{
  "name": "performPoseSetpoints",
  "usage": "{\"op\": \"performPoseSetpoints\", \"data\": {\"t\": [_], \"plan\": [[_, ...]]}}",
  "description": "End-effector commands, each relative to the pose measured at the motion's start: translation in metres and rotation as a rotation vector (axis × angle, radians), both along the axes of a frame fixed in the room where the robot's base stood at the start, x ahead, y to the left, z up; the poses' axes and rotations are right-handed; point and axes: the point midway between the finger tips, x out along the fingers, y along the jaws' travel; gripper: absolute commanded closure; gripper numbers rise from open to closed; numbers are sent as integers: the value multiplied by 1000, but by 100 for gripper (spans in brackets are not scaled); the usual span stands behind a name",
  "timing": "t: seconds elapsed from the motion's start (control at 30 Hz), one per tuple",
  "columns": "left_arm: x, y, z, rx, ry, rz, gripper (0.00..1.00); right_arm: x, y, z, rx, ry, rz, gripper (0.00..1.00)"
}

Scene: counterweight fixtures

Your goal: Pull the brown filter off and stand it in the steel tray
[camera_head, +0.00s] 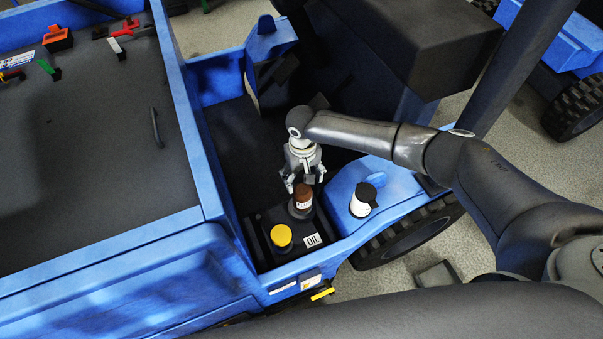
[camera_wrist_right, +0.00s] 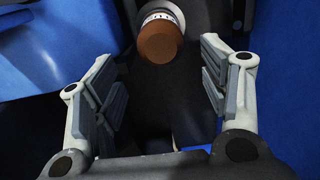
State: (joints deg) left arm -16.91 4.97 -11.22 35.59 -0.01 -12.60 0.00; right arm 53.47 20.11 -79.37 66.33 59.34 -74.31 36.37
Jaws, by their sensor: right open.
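The brown filter (camera_head: 303,194) stands upright on a dark block marked OIL, beside a yellow-capped filter (camera_head: 281,236). My right gripper (camera_head: 305,181) is open just behind the brown filter, close to its top. In the right wrist view, the brown filter (camera_wrist_right: 160,40) shows its brown end and a white label band, at the top centre beyond the open fingers (camera_wrist_right: 160,82). Nothing is between the fingers. I cannot make out a steel tray for certain in either view. My left gripper is out of view.
A white filter with a black cap (camera_head: 362,200) stands on the blue fender to the right. Blue vehicle walls (camera_head: 190,130) border the dark well. The grey bed (camera_head: 85,150) at left is mostly clear, with small coloured items (camera_head: 58,38) at its far end.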

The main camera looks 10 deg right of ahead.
Motion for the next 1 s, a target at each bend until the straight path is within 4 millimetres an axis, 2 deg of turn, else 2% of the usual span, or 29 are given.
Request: {"op": "performPoseSetpoints", "data": {"t": [0.03,0.2,0.37,0.7,1.0], "plan": [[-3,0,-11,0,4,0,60,0,0,-10,0,-1,0,32],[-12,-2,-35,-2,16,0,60,0,0,-32,0,-1,1,32],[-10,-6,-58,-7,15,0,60,0,0,-54,0,-2,2,32],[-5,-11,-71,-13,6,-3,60,0,1,-86,2,-1,1,32],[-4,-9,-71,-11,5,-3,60,0,1,-88,1,-2,1,32]]}}
